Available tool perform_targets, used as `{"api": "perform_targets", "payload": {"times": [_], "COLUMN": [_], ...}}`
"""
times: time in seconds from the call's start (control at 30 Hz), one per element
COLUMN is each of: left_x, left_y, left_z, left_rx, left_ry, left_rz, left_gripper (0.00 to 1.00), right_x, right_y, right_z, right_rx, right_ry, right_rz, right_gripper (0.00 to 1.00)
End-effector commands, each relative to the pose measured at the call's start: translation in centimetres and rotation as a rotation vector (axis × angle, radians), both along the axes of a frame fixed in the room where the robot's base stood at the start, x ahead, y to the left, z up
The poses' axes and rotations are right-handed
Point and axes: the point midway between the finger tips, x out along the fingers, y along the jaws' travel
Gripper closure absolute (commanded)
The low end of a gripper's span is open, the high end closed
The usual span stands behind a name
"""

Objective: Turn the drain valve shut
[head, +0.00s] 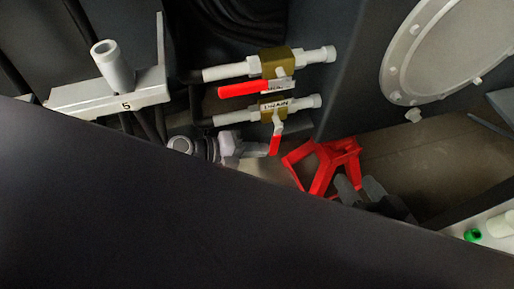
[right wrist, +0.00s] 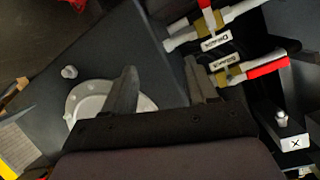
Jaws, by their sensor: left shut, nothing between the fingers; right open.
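The drain valve (head: 273,108) is a brass body on a white pipe, labelled DRAIN. Its red-tipped lever (head: 275,144) points down, crosswise to the pipe. The valve's label (right wrist: 212,42) shows upside down in the right wrist view, with the red lever tip (right wrist: 204,3) cut by the top edge. My right gripper (head: 361,188) is open and empty, to the lower right of the lever and apart from it. In the right wrist view its two grey fingers (right wrist: 160,88) stand wide apart. I cannot make out my left gripper.
A second brass valve (head: 273,62) sits just above, its red lever lying along its pipe. A red frame (head: 325,166) stands between the drain lever and my right gripper. A pale fitting (head: 228,148) lies left of the lever. A round white flange (head: 440,50) is on the right wall.

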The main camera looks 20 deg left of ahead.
Motion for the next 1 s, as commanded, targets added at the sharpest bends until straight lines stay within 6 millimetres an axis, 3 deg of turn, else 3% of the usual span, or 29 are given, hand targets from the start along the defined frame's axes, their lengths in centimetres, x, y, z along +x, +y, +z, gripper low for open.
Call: {"api": "perform_targets", "payload": {"times": [0.3, 0.67, 1.0], "left_x": [0.5, 0.9, 1.0], "left_y": [-0.8, -1.6, -1.6], "left_z": [-0.8, -0.5, -0.6], "left_rx": [-0.047, -0.097, -0.095], "left_ry": [-0.03, -0.048, -0.049], "left_rz": [-0.002, 0.003, 0.003], "left_gripper": [1.0, 1.0, 1.0], "right_x": [0.3, 0.0, -0.1], "right_y": [-0.2, -0.6, -0.7], "right_z": [-1.0, 0.0, -0.6], "right_rx": [-0.012, -0.03, -0.032], "right_ry": [-0.041, -0.102, -0.088], "right_rz": [-0.009, -0.006, -0.009], "right_gripper": [0.43, 0.43, 0.43]}}
